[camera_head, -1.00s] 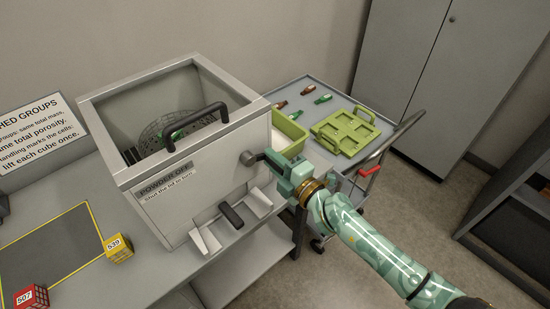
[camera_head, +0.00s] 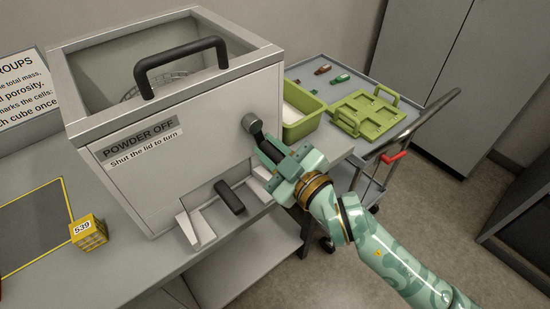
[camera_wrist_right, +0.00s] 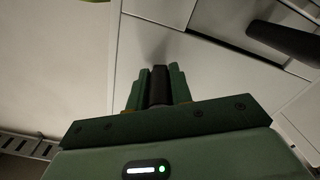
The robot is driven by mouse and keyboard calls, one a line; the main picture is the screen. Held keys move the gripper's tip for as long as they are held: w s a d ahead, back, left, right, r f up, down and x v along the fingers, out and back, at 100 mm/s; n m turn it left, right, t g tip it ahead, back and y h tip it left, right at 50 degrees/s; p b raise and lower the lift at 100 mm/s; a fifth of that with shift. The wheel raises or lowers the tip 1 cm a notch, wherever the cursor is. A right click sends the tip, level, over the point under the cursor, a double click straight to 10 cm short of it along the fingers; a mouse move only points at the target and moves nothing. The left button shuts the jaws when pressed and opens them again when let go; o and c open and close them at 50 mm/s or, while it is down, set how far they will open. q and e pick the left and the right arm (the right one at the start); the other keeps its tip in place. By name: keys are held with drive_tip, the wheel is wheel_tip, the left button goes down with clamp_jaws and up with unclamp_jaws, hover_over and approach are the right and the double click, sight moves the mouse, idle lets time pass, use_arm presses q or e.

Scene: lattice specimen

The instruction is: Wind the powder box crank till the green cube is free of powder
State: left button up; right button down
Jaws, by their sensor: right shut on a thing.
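The powder box (camera_head: 200,130) is a grey box labelled "POWDER OFF" and "Shut the lid to turn". A black bar handle (camera_head: 180,62) stands at the front of its top. The crank hub (camera_head: 250,121) is on the front face, its arm pointing down and right. My right gripper (camera_head: 275,158) is shut on the crank's dark handle, which shows between the fingers in the right wrist view (camera_wrist_right: 159,84). Part of a round mesh basket (camera_head: 155,85) shows inside the box. The green cube is hidden behind the front wall. My left gripper is not in view.
A yellow cube marked 539 (camera_head: 88,232) sits beside a yellow-edged dark mat (camera_head: 32,226) at left. A black lower handle (camera_head: 229,196) and metal chute plates are close under my gripper. A trolley (camera_head: 350,84) with green trays stands at right.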

drive_tip(key=m+b, duration=0.2)
drive_tip(key=b, duration=0.1)
drive_tip(key=s+a+f+m+b, duration=0.1)
drive_tip(key=b, duration=0.3)
drive_tip(key=shift+a+m, duration=0.25)
drive_tip(key=shift+m, duration=0.15)
drive_tip(key=m+b, duration=0.1)
drive_tip(key=a+r+m+b, duration=0.1)
drive_tip(key=shift+s+m, duration=0.3)
drive_tip(key=shift+s, duration=0.05)
drive_tip(key=shift+s+r+b, duration=0.1)
drive_tip(key=shift+b, duration=0.25)
drive_tip(key=shift+a+r+m, duration=0.1)
drive_tip(key=shift+r+m, duration=0.05)
drive_tip(key=shift+m, duration=0.25)
drive_tip(key=shift+s+r, duration=0.1)
drive_tip(key=shift+r, duration=0.05)
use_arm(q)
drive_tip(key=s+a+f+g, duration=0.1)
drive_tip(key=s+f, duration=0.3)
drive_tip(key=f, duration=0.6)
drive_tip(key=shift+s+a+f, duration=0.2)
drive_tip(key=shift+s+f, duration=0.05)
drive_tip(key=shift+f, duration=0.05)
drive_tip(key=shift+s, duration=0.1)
